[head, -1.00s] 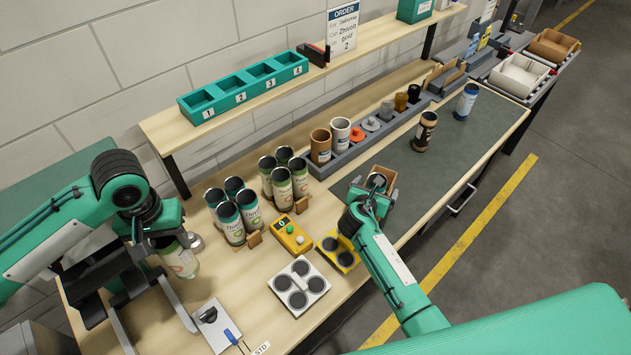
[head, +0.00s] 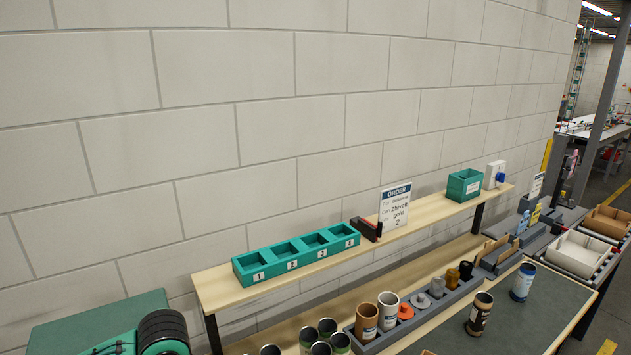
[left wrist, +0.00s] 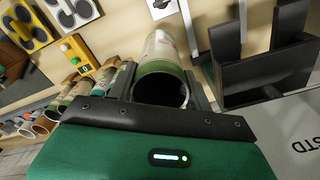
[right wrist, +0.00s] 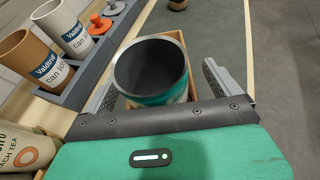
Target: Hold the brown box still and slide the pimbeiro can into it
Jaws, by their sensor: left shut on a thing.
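My left gripper (left wrist: 162,92) is shut on a can (left wrist: 163,60) with a pale label and a green band. The can's open dark end faces the left wrist camera, and its name cannot be read. In the right wrist view, an open-topped can (right wrist: 150,70) with a teal lower band stands between the fingers of my right gripper (right wrist: 160,88). Brown edges of the brown box (right wrist: 122,103) show around this can; most of the box is hidden. The right fingers are spread wide, on either side of the box. Neither gripper shows in the head view.
A black upright holder (left wrist: 262,75) stands right of the left-held can. Several cans (left wrist: 80,90) stand to its left, near a yellow button box (left wrist: 78,52). A grey rack (right wrist: 90,65) with Valdrin-type cups lies left of the right gripper. The shelf holds a teal numbered tray (head: 297,254) and an order sign (head: 395,207).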

